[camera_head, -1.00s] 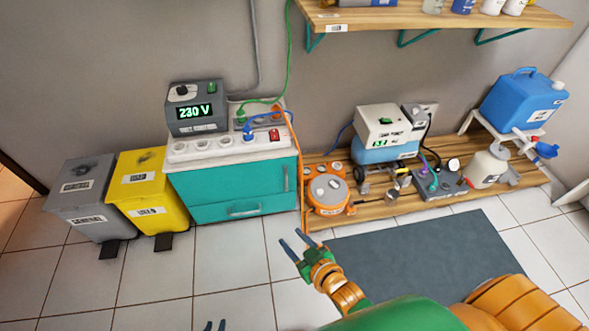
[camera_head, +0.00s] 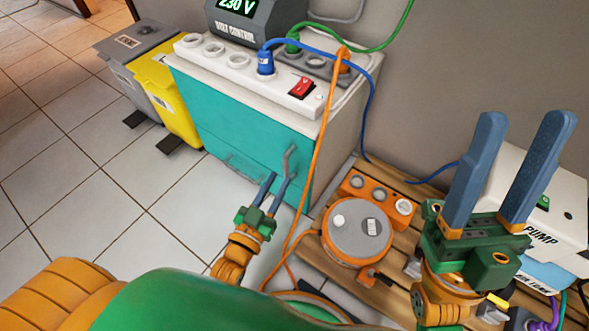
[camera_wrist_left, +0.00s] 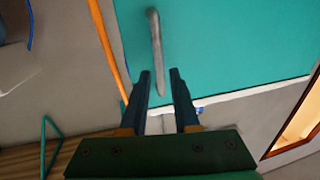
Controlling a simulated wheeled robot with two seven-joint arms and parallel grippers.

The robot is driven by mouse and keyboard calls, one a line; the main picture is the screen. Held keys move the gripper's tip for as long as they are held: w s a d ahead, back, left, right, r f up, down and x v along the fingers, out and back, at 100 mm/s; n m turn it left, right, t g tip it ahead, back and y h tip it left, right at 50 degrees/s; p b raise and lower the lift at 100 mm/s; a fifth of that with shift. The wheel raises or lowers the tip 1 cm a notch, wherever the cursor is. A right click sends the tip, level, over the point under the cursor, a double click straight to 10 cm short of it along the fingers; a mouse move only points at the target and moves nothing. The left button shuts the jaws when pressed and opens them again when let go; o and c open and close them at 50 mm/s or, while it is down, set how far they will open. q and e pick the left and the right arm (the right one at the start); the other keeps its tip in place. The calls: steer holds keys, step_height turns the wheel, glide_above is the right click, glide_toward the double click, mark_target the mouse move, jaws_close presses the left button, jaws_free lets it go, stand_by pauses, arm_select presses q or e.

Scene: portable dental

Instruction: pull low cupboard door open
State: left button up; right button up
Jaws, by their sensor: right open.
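The low cupboard (camera_head: 334,142) is a white-topped unit with a teal front. Its teal door (camera_head: 236,112) looks shut, with a grey vertical bar handle (camera_head: 288,160) near its right edge. My left gripper (camera_head: 276,178) is open and empty, just in front of the handle's lower part. In the left wrist view, the handle (camera_wrist_left: 156,45) lies ahead, its lower end showing between the two fingers (camera_wrist_left: 159,72); I cannot tell how deep it sits. My right gripper (camera_head: 524,118) is open and empty, raised at the right, above the wooden platform.
An orange cable (camera_head: 318,150) hangs down the cupboard's right side, close to my left gripper. An orange round device (camera_head: 358,232) and a pump unit (camera_head: 555,190) stand on the wooden platform (camera_head: 322,262). Yellow (camera_head: 172,98) and grey (camera_head: 130,48) bins stand left. Tiled floor before the cupboard is free.

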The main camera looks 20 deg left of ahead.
mark_target(285, 171)
arm_select(q)
steer(key=w, duration=0.1)
steer(key=w+b, duration=0.1)
steer(key=w, duration=0.3)
steer(key=shift+d+b, duration=0.3)
steer(key=shift+d, duration=0.1)
jaws_close()
steer(key=shift+s, duration=0.1)
stand_by(0.8)
